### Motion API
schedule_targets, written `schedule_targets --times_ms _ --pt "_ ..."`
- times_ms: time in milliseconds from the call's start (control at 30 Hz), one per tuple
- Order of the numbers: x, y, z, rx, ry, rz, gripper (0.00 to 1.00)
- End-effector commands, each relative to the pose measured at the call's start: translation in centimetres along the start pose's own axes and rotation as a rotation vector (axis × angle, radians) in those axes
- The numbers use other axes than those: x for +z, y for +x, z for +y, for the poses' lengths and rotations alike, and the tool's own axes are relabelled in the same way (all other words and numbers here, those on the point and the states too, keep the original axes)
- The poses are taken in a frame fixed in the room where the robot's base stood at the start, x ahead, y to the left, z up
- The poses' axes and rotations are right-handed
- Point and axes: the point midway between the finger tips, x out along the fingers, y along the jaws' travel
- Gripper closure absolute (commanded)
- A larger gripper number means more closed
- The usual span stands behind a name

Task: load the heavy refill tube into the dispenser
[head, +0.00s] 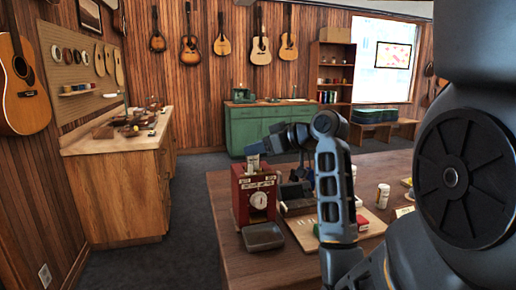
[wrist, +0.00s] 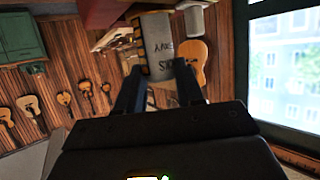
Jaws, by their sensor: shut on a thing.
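The red dispenser (head: 240,209) with a round white dial stands upright near the left end of the wooden table. The refill tube (head: 253,163) is a small pale cylinder at the dispenser's top; I cannot tell whether it is seated or just above. In the wrist view, the tube (wrist: 157,47) shows dark, upside-down lettering that seems to read "HEAVY PICKS". My gripper (head: 257,150) reaches in from the right above the dispenser. In the wrist view, my gripper (wrist: 158,78) is shut on the tube, with one finger on each side. The tube's far end is not clear.
A grey tray (head: 263,237) sits at the dispenser's foot. A white jar (head: 382,196) stands right on the table (head: 290,268), beyond my forearm, near a pale board (head: 376,224). Dark items behind the dispenser are partly hidden by my arm. A cluttered workbench (head: 120,190) stands left across a floor gap.

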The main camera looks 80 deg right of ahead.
Motion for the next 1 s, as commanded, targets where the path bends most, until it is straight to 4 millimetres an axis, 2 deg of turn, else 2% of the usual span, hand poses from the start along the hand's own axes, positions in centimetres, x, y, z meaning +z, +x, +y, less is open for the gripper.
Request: schedule_targets --times_ms 1000 --pt "0.85 0.36 0.0 0.0 0.0 0.0 0.93"
